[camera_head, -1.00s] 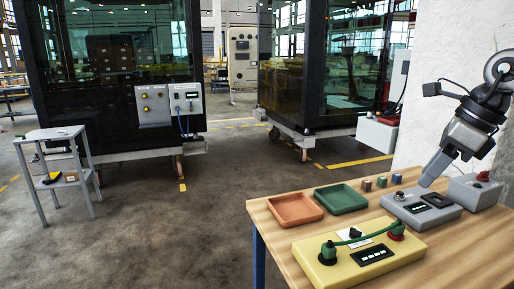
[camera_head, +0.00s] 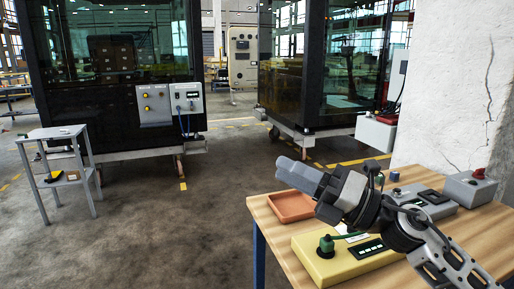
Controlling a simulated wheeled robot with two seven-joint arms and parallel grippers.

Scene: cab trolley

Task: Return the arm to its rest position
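My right arm comes in from the lower right and reaches up and left over the wooden table. Its gripper (camera_head: 286,168) is in the air in front of the trays, pointing left and slightly up. The grey fingers look pressed together as one block, with nothing seen between them. My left gripper is not in view.
The wooden table (camera_head: 470,235) holds an orange tray (camera_head: 290,207), a small blue block (camera_head: 395,176), a grey box and a box with a red button (camera_head: 478,173). A cracked white pillar (camera_head: 450,90) stands behind. A grey stool (camera_head: 55,134) and open floor lie left.

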